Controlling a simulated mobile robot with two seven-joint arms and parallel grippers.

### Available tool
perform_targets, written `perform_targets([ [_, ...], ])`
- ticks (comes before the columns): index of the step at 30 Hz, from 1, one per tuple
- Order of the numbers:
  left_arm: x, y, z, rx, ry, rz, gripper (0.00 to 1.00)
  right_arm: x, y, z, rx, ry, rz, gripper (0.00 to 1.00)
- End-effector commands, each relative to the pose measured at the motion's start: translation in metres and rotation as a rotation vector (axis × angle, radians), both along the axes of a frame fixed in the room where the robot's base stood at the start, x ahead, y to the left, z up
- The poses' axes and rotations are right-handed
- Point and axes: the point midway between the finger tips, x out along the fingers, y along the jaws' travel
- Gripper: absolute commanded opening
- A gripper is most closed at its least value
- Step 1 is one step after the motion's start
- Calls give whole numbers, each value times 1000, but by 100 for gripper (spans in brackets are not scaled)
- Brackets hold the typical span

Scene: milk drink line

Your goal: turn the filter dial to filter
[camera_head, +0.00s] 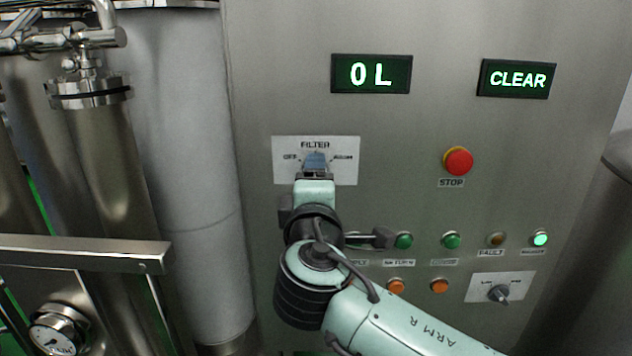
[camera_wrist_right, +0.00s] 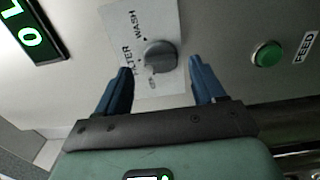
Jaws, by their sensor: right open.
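The filter dial (camera_wrist_right: 161,56) is a grey round knob on a white label plate (camera_head: 346,171) marked OFF, FILTER and WASH. In the head view my right gripper (camera_head: 315,163) is in front of the plate and hides the dial. In the right wrist view my right gripper (camera_wrist_right: 160,68) is open, with one blue finger on each side below the knob. The knob shows just beyond the fingertips, with no clear contact. A pale mark on the knob's lower left is too blurred to tell its exact setting. My left gripper is not in view.
The steel panel carries a "0 L" display (camera_head: 371,74), a "CLEAR" display (camera_head: 516,78), a red stop button (camera_head: 458,161), green and orange buttons, and a second dial (camera_head: 499,293) at lower right. Steel pipes and a tank (camera_head: 190,170) stand at left.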

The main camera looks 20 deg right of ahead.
Motion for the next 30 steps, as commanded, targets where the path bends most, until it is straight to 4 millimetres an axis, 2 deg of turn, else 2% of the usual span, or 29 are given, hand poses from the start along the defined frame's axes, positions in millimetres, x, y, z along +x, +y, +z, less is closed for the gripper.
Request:
perform_targets([
  [3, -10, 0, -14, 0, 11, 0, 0, -29, 9, -4, 3, -1, 5, 69],
  [9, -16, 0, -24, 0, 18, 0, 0, -70, 20, -2, 2, -2, 2, 69],
  [15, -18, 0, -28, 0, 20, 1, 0, -94, 27, -1, 1, -1, 1, 69],
  [27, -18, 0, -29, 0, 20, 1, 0, -100, 28, 0, 1, -1, -1, 69],
  [30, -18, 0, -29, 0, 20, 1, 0, -94, 32, -9, -4, 19, 8, 69],
])
